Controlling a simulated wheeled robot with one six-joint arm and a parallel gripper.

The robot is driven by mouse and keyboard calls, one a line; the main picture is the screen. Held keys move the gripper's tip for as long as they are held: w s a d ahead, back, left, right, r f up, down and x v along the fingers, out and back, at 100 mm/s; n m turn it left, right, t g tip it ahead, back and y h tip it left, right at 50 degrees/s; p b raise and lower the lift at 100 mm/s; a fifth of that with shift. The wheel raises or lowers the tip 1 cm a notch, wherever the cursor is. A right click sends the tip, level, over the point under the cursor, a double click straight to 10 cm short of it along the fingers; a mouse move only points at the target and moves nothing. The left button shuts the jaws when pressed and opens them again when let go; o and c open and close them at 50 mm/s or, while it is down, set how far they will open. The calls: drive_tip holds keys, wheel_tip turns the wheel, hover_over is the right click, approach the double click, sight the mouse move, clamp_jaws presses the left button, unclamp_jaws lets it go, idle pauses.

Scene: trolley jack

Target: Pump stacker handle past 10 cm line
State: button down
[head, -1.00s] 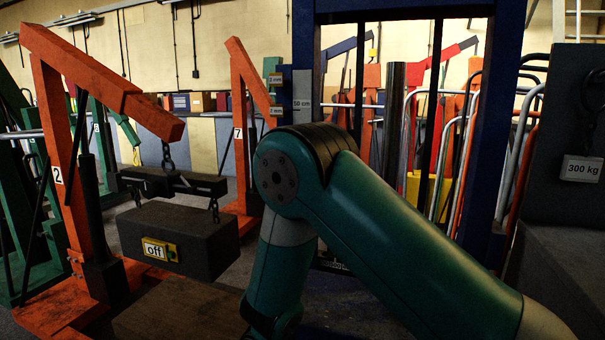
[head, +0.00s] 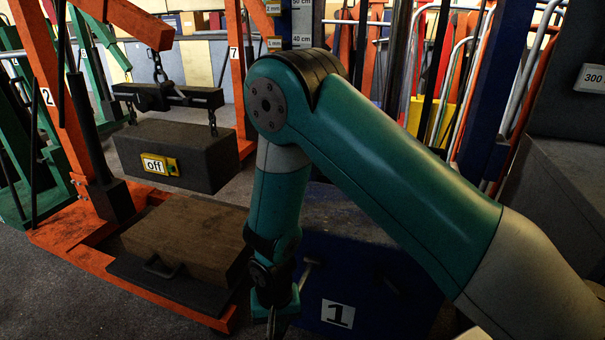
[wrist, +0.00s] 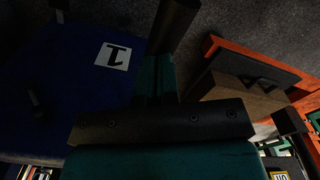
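The blue stacker (head: 350,262), labelled 1 (head: 338,314), stands behind my arm. Its mast carries a scale (head: 302,22) with 50 cm and 40 cm marks; the 10 cm line is not visible. My gripper (head: 275,318) points down in front of the stacker base at the bottom edge. In the wrist view my gripper (wrist: 156,85) lies beside the blue base (wrist: 70,75). A dark round bar (wrist: 174,24) shows at its tip, perhaps the pump handle; I cannot tell whether the fingers hold it. A small lever (head: 309,271) sticks out of the blue base.
An orange crane labelled 2 (head: 62,150) at left suspends a dark block marked off (head: 185,158) above a wooden block (head: 180,238). A dark 300 kg weight (head: 558,110) stands at right. Open floor (head: 95,305) lies at lower left.

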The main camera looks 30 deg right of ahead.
drive_tip(key=shift+d+f+b, duration=0.1)
drive_tip(key=shift+f+b, duration=1.45)
drive_tip(key=shift+f, duration=1.05)
wheel_tip(320, 180, up, 13)
drive_tip(key=p, duration=1.1)
drive_tip(key=shift+w+f+b, duration=0.1)
drive_tip(key=shift+f+b, duration=4.1)
drive_tip(key=shift+f, duration=2.1)
wheel_tip(320, 180, up, 13)
drive_tip(key=p, duration=1)
drive_tip(key=shift+f+p, duration=0.2)
drive_tip(key=shift+p, duration=0.1)
